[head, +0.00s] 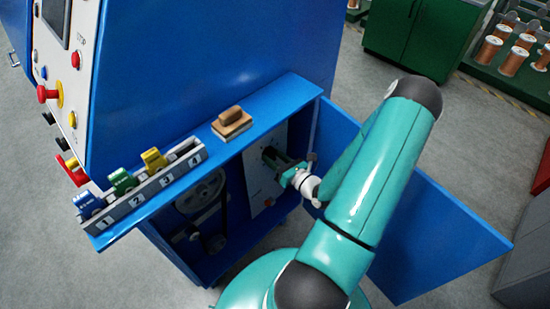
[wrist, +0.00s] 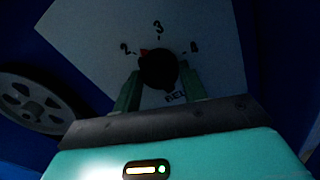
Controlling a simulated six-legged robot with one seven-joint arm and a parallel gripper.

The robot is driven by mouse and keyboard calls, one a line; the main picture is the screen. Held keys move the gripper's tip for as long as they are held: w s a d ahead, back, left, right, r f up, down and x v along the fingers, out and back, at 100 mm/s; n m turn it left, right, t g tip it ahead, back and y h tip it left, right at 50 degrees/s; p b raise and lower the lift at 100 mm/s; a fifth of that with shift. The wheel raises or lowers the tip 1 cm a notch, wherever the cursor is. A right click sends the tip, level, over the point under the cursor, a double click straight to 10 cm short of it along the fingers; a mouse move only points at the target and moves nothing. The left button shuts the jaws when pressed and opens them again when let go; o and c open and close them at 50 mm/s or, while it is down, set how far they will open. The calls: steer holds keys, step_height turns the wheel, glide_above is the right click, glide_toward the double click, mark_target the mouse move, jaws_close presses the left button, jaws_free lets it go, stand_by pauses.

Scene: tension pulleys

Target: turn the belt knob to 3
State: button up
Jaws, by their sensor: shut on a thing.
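The dark belt knob (wrist: 160,66) sits on a pale panel (wrist: 215,25) in the wrist view. Its red mark points up and left, between the printed 2 and 3. My gripper (wrist: 160,80) is shut on the knob, one finger on each side. In the head view my gripper (head: 278,166) reaches the panel (head: 258,184) inside the open blue cabinet, and its fingers hide most of the knob.
A pulley wheel (head: 203,190) is left of the panel, and also shows in the wrist view (wrist: 35,100). An open blue door (head: 430,235) stands right of my arm. On the ledge above are a wooden-handled brush (head: 232,121) and a numbered rack (head: 150,189) with blue, green and yellow pieces.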

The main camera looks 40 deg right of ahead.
steer(key=m, duration=0.4)
steer(key=shift+a+m, duration=0.1)
steer(key=shift+m, duration=1.9)
steer(key=o, duration=1)
steer(key=shift+c, duration=0.2)
steer(key=shift+s, duration=0.1)
steer(key=s, duration=1.3)
steer(key=shift+s+d, duration=0.2)
steer(key=shift+s, duration=0.15)
